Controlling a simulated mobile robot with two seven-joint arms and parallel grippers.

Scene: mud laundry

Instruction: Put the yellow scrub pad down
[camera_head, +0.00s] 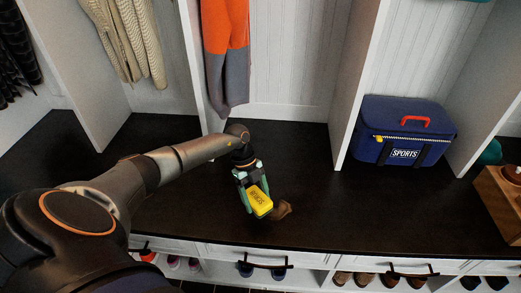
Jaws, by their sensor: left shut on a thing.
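I cannot tell whether the pad touches the bench. My right gripper is not in view.
A small brown object (282,210) lies right beside the pad. A blue sports bag (402,133) stands in the right cubby, and a wooden box (498,199) is at the far right. The bench between is clear. White dividers (357,75) rise behind.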

